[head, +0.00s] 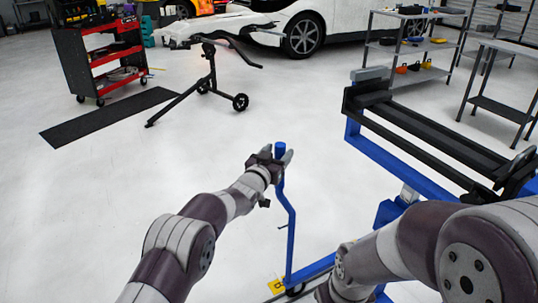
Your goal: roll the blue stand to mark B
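The blue stand (365,148) has a long black bed on top, at the right of the head view. Its low blue rail runs left to an upright bent blue handle post (291,235). My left gripper (281,158) is at the top of this post, with its fingers on either side, and looks shut on it just below the blue end. My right arm comes in from the lower right in front of the stand. Its gripper is out of view. A yellow floor marker (277,286) lies by the foot of the post; its letter is not readable. Mark B is not identifiable.
A black wheeled stand (212,80) is ahead, with a black mat (110,117) to its left. A red and black tool cart (100,60) is at the back left. A white car (270,25) and grey shelves (415,45) are behind.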

